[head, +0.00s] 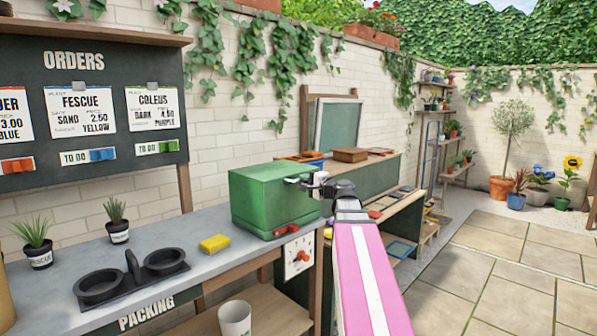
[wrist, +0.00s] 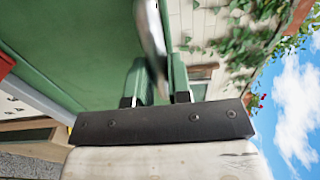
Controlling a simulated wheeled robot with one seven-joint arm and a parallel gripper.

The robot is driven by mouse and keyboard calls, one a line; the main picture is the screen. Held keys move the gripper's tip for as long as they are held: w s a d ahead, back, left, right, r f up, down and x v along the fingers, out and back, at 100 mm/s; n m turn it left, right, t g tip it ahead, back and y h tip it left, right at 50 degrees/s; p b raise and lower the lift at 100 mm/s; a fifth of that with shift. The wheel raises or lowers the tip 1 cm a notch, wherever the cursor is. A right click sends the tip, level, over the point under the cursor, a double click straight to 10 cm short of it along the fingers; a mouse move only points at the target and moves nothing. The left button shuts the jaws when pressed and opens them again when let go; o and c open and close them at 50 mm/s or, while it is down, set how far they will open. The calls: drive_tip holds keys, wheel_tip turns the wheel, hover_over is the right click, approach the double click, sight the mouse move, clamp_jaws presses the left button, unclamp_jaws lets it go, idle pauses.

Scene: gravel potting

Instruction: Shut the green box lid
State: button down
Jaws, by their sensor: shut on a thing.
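The green box (head: 262,198) stands at the right end of the grey counter. Its lid (head: 270,171) lies flat across the top, and I see no clear gap under it from here. A red piece (head: 287,230) sticks out low at the box's front. My gripper (head: 301,182) is at the box's upper right edge. In the wrist view, my gripper's fingers (wrist: 160,85) are shut around a grey metal handle (wrist: 151,35) beside the green box wall (wrist: 85,45). The far part of the handle is out of the wrist view.
A yellow sponge (head: 214,243) lies on the counter (head: 205,272) left of the box, near a black double holder (head: 130,275) and small potted plants (head: 117,222). A white dial panel (head: 299,256) hangs below the box. Open paving (head: 480,270) lies to the right.

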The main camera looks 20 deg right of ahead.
drive_tip(key=shift+s+f, duration=0.25)
drive_tip(key=shift+f, duration=0.8)
drive_tip(key=shift+s, duration=0.15)
drive_tip(key=c, duration=1.1)
unclamp_jaws()
drive_tip(key=shift+d, duration=0.1)
drive_tip(key=shift+o, duration=0.2)
drive_tip(key=shift+r, duration=0.15)
drive_tip(key=v, duration=1)
drive_tip(key=shift+s+d, duration=0.25)
drive_tip(key=shift+s, duration=0.05)
